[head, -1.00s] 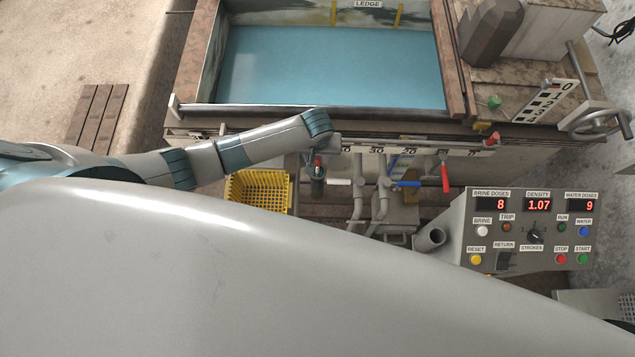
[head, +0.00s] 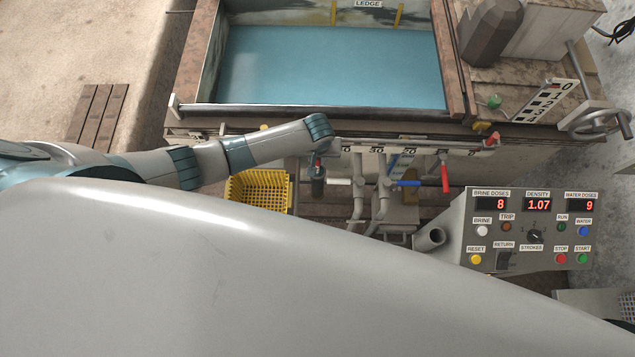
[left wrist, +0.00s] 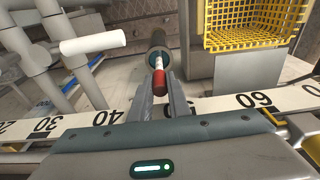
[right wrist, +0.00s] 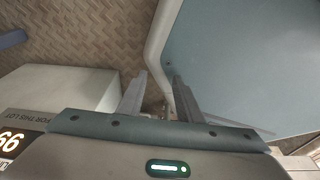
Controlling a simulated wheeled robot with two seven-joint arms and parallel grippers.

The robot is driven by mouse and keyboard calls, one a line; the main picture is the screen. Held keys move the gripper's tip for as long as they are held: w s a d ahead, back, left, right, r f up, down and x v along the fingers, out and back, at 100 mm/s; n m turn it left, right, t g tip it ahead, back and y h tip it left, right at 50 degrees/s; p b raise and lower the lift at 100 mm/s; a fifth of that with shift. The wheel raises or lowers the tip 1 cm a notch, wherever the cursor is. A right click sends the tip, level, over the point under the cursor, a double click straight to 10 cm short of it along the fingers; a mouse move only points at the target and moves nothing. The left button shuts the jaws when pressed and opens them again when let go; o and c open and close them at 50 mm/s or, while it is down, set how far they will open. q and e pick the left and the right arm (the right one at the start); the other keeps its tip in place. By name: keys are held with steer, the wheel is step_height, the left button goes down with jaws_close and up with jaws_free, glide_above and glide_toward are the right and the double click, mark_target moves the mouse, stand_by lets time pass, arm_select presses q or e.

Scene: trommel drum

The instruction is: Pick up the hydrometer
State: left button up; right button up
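The hydrometer (left wrist: 159,64) is a slim white stem with a red tip. It stands in a dark cylindrical jar (left wrist: 155,41), and its lower part is hidden inside. In the head view my left gripper (head: 318,153) is small and partly hidden. My right gripper (right wrist: 161,76) is open and empty.
A numbered scale rail (left wrist: 210,104) runs close under my left fingers. A yellow basket (head: 258,191) and pipes with blue and red handles (head: 445,178) flank the jar. The blue tank (head: 330,65) lies behind; a control panel (head: 525,230) stands right.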

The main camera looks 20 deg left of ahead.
arm_select(q)
steer(key=shift+r, duration=0.15)
steer(key=shift+c, duration=0.3)
arm_select(e)
steer(key=shift+a, duration=0.1)
